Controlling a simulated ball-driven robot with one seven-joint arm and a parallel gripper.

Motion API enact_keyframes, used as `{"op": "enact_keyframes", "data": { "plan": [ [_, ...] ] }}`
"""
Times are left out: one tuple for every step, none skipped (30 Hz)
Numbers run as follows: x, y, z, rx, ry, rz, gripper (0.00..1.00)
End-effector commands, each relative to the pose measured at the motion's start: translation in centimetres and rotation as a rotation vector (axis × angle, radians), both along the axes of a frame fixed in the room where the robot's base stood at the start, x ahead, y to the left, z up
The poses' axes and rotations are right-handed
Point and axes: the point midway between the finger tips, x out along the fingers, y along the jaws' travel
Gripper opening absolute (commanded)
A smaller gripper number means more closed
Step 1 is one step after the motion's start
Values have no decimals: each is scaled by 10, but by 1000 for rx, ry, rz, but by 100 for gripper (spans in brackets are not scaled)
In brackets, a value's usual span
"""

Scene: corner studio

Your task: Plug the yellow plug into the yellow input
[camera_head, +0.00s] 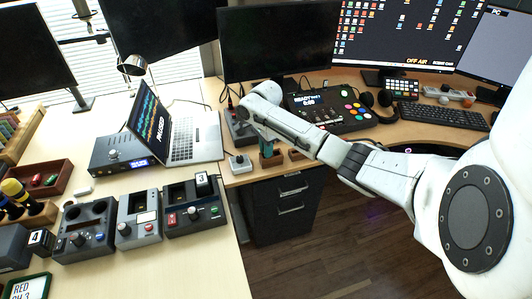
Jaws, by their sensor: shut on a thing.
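My gripper (246,118) is at the far end of my arm, low over a dark box (236,132) with cables at the left end of the wooden desk. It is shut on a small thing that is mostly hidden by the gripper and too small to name. I cannot make out the yellow plug or the yellow input. I cannot tell whether the held thing touches the box.
A small grey joystick box (240,163) and a green-and-brown holder (270,155) stand close to my gripper. A laptop (185,135) is to the left. A control panel (330,108) and a monitor (278,42) stand behind. Several devices fill the left table.

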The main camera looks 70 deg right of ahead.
Motion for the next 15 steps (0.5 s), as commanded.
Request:
{"op": "enact_keyframes", "data": {
  "plan": [
    [0,0,0,0,0,0,0],
    [0,0,0,0,0,0,0],
    [0,0,0,0,0,0,0],
    [0,0,1,0,0,0,0],
    [0,0,1,0,0,0,0],
    [0,0,3,0,0,0,0],
    [0,0,4,0,0,1,0],
    [1,0,6,1,-1,1,0],
    [1,0,9,0,-1,1,0],
    [1,0,12,0,-2,2,0],
    [1,0,15,1,-2,2,0],
    [1,1,20,1,-3,1,0],
    [1,1,25,1,-3,2,0],
    [1,1,30,1,-3,1,0],
    [-1,3,35,2,-3,2,0]
  ]
}}
